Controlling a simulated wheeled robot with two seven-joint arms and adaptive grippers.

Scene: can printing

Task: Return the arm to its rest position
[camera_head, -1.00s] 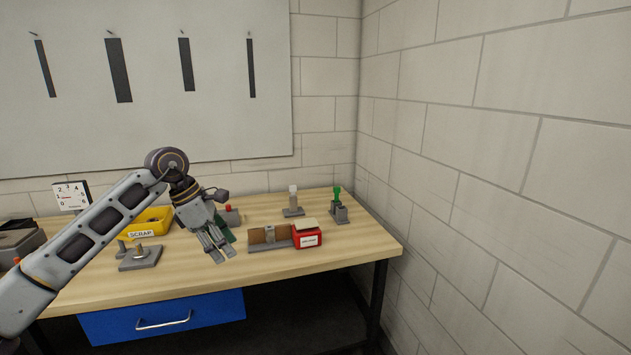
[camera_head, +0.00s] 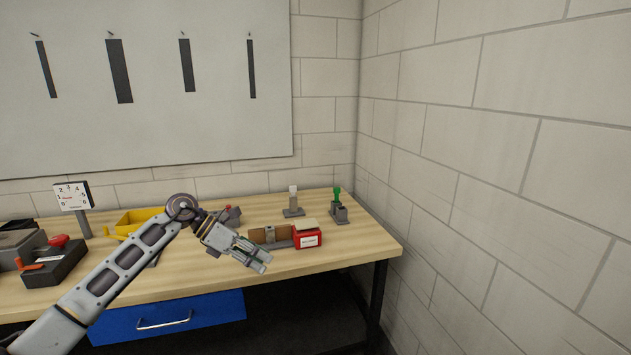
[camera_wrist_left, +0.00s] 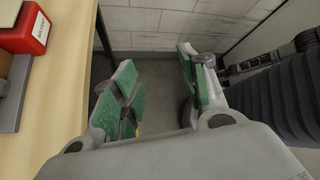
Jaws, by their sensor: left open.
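My left arm (camera_head: 125,270) reaches in from the lower left in the head view. Its gripper (camera_head: 262,262) is over the front part of the wooden table, tilted toward the lower right. In the left wrist view the gripper (camera_wrist_left: 160,105) is open, its green-padded fingers well apart with nothing between them. Floor and wall show beyond the fingers, past the table's edge. My right gripper is in neither view.
The table (camera_head: 330,260) holds a red box (camera_head: 307,237) with a grey and brown fixture, a green-topped holder (camera_head: 338,205), a white-topped stand (camera_head: 293,203), a yellow bin (camera_head: 138,220) and a dark device (camera_head: 55,265). A blue drawer (camera_head: 170,315) is below.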

